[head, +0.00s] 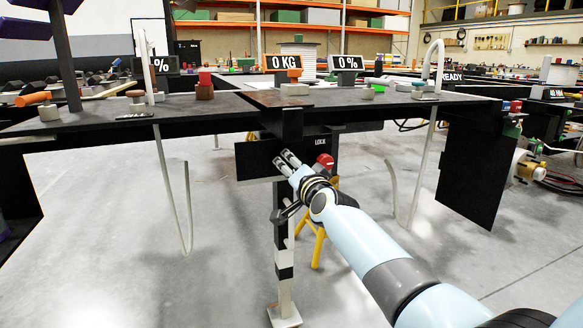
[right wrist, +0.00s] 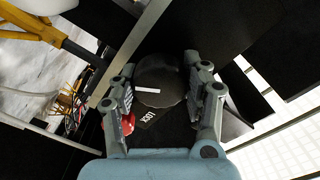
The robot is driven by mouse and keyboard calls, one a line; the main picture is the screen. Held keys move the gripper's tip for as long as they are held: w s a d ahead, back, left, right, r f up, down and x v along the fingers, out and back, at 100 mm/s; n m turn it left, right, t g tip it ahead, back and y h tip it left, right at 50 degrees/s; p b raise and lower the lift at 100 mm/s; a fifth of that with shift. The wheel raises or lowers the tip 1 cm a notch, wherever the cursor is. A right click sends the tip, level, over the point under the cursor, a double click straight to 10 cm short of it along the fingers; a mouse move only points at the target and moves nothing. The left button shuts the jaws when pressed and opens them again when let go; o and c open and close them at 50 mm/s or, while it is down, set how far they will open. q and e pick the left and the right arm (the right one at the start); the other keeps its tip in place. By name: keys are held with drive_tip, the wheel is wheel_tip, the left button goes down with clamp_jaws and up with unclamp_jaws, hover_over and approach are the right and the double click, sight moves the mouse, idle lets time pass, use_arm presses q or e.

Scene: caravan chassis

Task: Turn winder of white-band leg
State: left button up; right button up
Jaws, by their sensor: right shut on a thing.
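The white-band leg (head: 285,256) stands below the chassis front, black with a white band, its pale foot (head: 284,316) on the floor. My right gripper (head: 287,160) is at the black plate (head: 255,165) above the leg. In the right wrist view, the winder (right wrist: 158,72) is a round dark knob with a white line on its face. My right gripper (right wrist: 165,95) is shut on it, one finger on each side. In the head view the gripper hides the winder. My left gripper is not in view.
A red knob (head: 325,160) sits beside the winder, close to a finger, near a LOCK label (head: 320,141). A yellow stand (head: 319,248) is behind the leg. Pale hoses hang either side.

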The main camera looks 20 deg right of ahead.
drive_tip(key=shift+f+m, duration=0.1)
drive_tip(key=shift+m, duration=0.6)
drive_tip(key=o, duration=1.2)
drive_tip(key=shift+s, duration=0.1)
drive_tip(key=s, duration=1.1)
drive_tip(key=shift+s+d, duration=0.2)
drive_tip(key=shift+s, duration=0.2)
